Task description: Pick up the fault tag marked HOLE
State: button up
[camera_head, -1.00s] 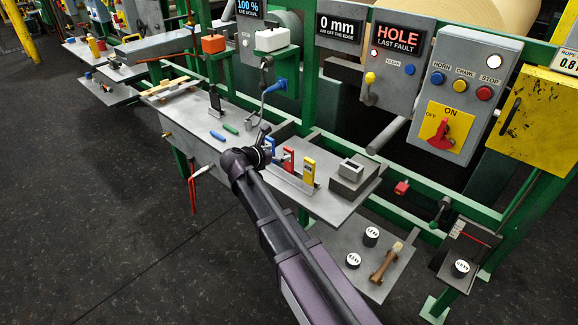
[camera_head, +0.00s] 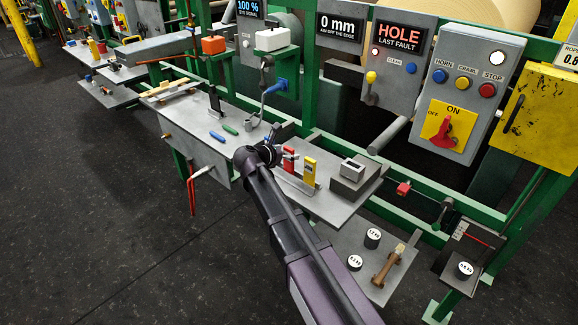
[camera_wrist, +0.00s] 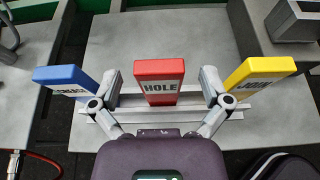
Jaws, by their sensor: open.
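The red fault tag marked HOLE (camera_wrist: 160,82) stands upright in a grey rack (camera_wrist: 133,116) in the wrist view. It is centred between the open fingers of my gripper (camera_wrist: 158,98), with a gap on each side. A blue tag (camera_wrist: 64,78), its lettering partly covered by a finger, stands to the left, and a yellow tag (camera_wrist: 258,74) stands to the right. In the head view the red tag (camera_head: 289,154) shows just beyond my gripper (camera_head: 285,155), beside the yellow tag (camera_head: 309,172). The blue tag is mostly hidden behind my arm there.
The rack is on a grey shelf (camera_head: 330,207) with a grey block (camera_head: 350,183) to the right. Blue and green markers (camera_head: 230,129) lie to the left. A display (camera_head: 399,38) above reads HOLE, LAST FAULT. Green rails run behind the shelf.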

jog(key=shift+w+d+f, duration=0.15)
jog(key=shift+w+d, duration=0.1)
jog(key=shift+w, duration=0.05)
dwell(0.4)
jog(key=c, duration=1.2)
